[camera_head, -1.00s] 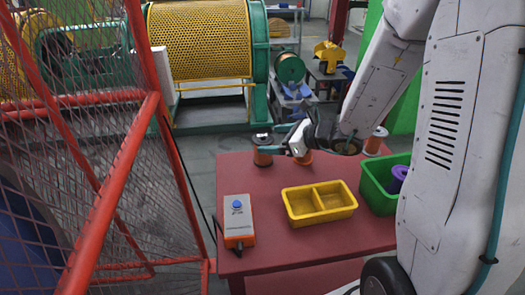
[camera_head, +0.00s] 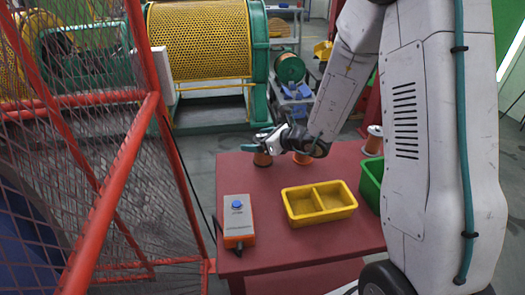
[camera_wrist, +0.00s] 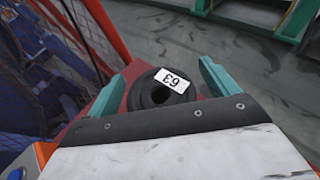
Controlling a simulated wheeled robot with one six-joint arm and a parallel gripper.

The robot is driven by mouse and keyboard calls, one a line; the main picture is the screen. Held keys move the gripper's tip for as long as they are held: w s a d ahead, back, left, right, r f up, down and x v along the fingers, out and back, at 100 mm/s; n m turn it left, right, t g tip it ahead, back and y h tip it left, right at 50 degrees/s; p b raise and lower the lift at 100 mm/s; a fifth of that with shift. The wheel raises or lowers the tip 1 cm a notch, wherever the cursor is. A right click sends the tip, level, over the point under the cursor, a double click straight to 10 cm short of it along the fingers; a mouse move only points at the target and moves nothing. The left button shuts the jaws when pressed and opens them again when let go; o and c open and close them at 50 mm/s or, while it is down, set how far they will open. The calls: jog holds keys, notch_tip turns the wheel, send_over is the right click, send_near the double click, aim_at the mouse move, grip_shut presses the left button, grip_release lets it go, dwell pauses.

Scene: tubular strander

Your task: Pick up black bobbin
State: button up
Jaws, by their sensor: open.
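The black bobbin (camera_wrist: 150,108) stands near the far left corner of the red table, its round black top with a centre hole and a white number label facing up in the wrist view. In the head view it shows as a dark-ended bobbin with a copper-brown middle (camera_head: 262,159), its top partly covered by my gripper (camera_head: 260,143). My gripper is open, with one teal finger on each side of the bobbin in the wrist view (camera_wrist: 158,84). Whether the fingers touch it or are level with it, I cannot tell.
A copper-coloured bobbin (camera_head: 303,158) stands just right, partly behind my arm, and another (camera_head: 374,140) farther right. A yellow two-part bin (camera_head: 319,221), a green bin (camera_head: 369,182) and a control box (camera_head: 238,222) are on the table. Red mesh fencing (camera_head: 128,150) rises at left.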

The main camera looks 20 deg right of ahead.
jog(key=c, duration=1.7)
jog(key=shift+r, duration=0.1)
jog(key=shift+r, duration=0.1)
